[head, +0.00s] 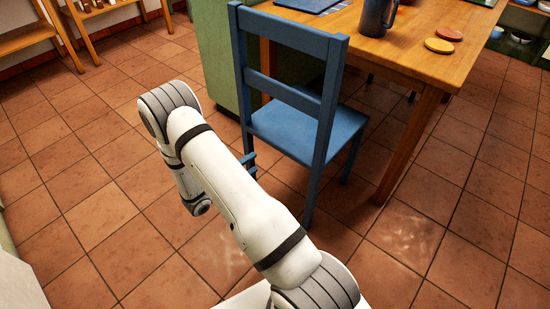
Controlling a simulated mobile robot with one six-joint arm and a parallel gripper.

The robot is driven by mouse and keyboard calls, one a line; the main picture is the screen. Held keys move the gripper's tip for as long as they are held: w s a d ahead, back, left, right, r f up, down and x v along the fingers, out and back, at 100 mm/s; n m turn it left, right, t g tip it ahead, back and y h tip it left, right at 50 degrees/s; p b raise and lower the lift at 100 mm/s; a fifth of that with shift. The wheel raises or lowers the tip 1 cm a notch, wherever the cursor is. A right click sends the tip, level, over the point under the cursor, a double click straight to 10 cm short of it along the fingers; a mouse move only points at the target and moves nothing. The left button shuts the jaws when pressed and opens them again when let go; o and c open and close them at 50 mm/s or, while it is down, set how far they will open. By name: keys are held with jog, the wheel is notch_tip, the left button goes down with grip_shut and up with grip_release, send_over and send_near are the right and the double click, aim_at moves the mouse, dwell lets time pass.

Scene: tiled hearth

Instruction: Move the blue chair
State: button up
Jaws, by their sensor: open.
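The blue chair (305,128) stands upright on the tiled floor, its slatted back towards me and its seat at the table. Its right back post is clear of my arm; the lower left back leg is hidden behind my arm. My white arm crosses the middle of the view and hides most of my gripper. What look like the bluish fingertips of my gripper (249,165) show past the arm's right edge, close to the chair's left back post. They are open. I cannot tell whether they touch the post.
The wooden table (420,62) stands behind and right of the chair, with a dark mug (377,17), yellow coaster (439,46) and red coaster (449,34). A green cabinet (213,60) is left of the chair. A wooden bench (28,38) stands far left. Floor is clear at left and lower right.

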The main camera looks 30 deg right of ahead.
aim_at(276, 148)
jog(key=shift+n+t, duration=0.4)
jog(key=shift+t, duration=0.4)
jog(key=w+d+f, duration=0.1)
jog(key=w+d, duration=0.1)
jog(key=d, duration=0.2)
jog(key=w+d+f+b, duration=0.1)
jog(key=w+d, duration=0.1)
jog(key=d, duration=0.3)
jog(key=w+d+f+b, duration=0.1)
jog(key=w+d+f, duration=0.1)
jog(key=d, duration=0.2)
jog(key=shift+d, duration=0.35)
jog(key=shift+w+d+r, duration=0.1)
jog(key=shift+w+d, duration=0.05)
jog(key=shift+d, duration=0.3)
grip_shut()
jog(key=shift+a, duration=0.1)
